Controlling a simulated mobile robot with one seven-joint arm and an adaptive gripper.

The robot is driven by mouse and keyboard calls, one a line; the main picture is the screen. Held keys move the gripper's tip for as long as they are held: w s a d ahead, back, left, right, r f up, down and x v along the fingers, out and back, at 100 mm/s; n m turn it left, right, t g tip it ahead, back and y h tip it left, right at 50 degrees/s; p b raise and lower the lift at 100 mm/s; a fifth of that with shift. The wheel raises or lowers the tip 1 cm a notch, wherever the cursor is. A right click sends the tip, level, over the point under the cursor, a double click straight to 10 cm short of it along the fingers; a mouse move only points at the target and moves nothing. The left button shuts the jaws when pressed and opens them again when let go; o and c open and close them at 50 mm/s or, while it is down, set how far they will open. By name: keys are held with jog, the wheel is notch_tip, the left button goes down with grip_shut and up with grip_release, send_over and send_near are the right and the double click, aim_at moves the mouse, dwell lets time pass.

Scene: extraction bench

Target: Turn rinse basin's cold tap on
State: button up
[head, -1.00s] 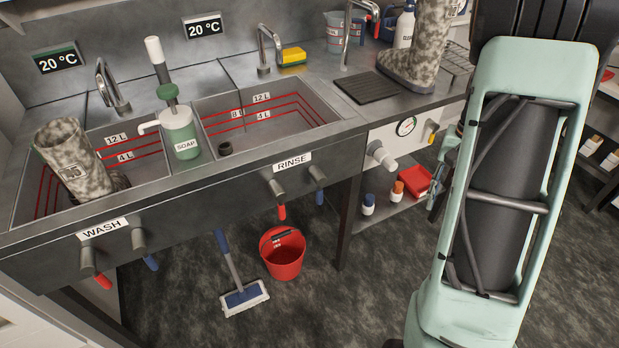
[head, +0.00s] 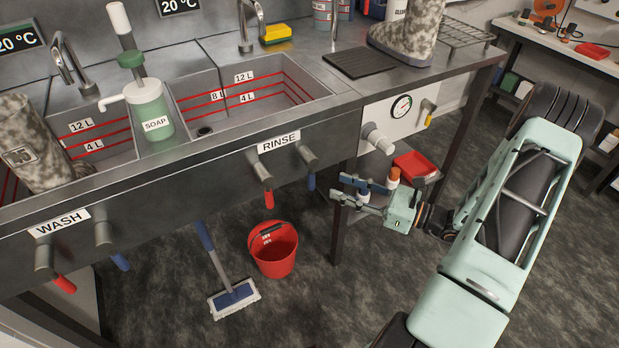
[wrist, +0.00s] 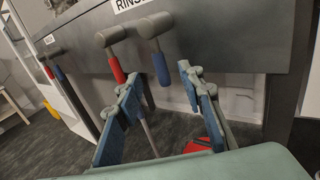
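The rinse basin (head: 315,88) is the right basin, above the RINSE label (head: 279,142). Its cold tap, with a blue handle (head: 311,181), hangs down at the right on the basin front. The red-handled tap (head: 269,198) hangs left of it. In the wrist view the blue handle (wrist: 162,69) is ahead, above the gap between my fingers, and the red handle (wrist: 116,70) is to its left. My gripper (head: 345,188) is open and empty, its fingers pointing left toward the blue handle, apart from it. My fingers also show in the wrist view (wrist: 160,100).
A table leg (head: 338,232) stands below my gripper. A shelf with a red tray (head: 416,166) and bottles is behind it. A red bucket (head: 274,250) and mop (head: 233,297) are on the floor.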

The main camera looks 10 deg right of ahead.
aim_at(312, 177)
jog(key=x, duration=0.9)
jog(key=shift+a+b, duration=0.25)
jog(key=shift+b, duration=0.1)
grip_shut()
